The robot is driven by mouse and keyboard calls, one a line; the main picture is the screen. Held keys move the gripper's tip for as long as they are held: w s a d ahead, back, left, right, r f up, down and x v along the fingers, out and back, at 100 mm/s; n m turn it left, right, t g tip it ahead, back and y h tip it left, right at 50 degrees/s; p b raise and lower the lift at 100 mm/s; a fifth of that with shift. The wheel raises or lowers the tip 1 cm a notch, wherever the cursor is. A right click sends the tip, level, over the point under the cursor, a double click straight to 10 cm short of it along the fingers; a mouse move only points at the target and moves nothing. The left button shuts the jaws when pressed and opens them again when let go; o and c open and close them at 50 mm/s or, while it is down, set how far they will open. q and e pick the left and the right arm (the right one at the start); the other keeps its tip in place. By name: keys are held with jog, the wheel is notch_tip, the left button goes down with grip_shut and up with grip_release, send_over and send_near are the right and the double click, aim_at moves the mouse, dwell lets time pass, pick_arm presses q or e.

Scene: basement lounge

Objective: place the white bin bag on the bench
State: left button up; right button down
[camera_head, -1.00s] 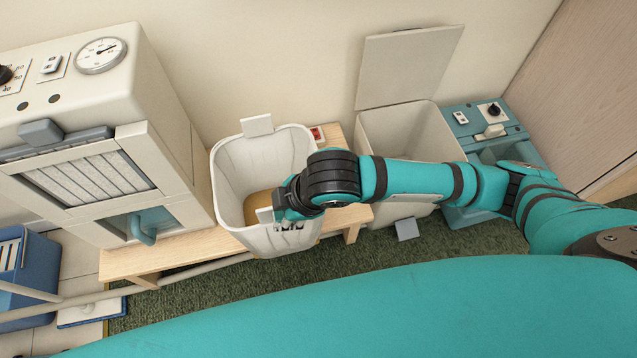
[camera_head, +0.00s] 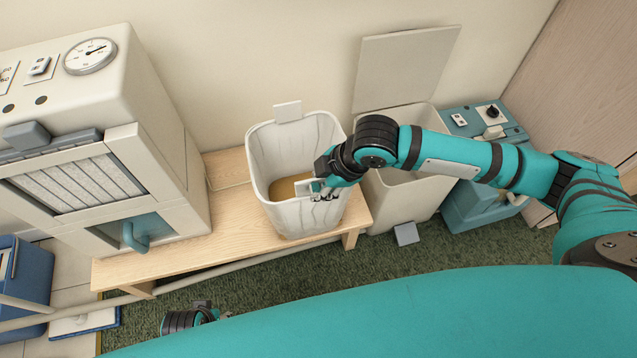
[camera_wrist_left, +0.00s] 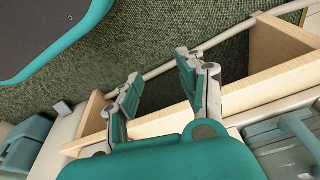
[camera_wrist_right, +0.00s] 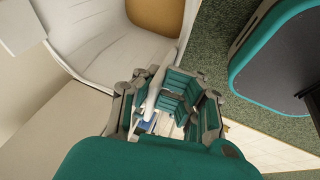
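The white bin bag (camera_head: 268,150), an open-topped white container with a tan inside bottom and grip tabs on its rim, stands upright at the right part of the wooden bench (camera_head: 235,228). Its base seems to rest on the bench top. My right gripper (camera_head: 318,188) is at the bag's front rim. In the right wrist view, its fingers (camera_wrist_right: 165,95) close around a thin white tab, with the bag wall (camera_wrist_right: 110,45) behind. My left gripper (camera_wrist_left: 160,85) is open and empty, near the bench front edge (camera_wrist_left: 270,80); only part of it shows low in the head view.
An open white bin (camera_head: 405,205) with a raised lid (camera_head: 405,68) and a teal unit (camera_head: 480,205) stand at right. The bench between machine and bag is clear. A pale pipe (camera_head: 215,268) runs along the front.

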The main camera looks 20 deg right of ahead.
jog(key=c, duration=1.3)
grip_release()
jog(key=shift+s+d+r, duration=0.1)
jog(key=shift+r, duration=0.2)
pick_arm(q)
jog(key=s+f+p, duration=0.3)
jog(key=s+f, duration=0.2)
jog(key=f, duration=0.3)
jog(key=shift+s+a+f+g, duration=0.15)
jog(key=shift+a+f+g, duration=0.15)
jog(key=shift+a, duration=0.1)
pick_arm(e)
jog(key=v, duration=1.1)
jog(key=shift+d+r, duration=0.1)
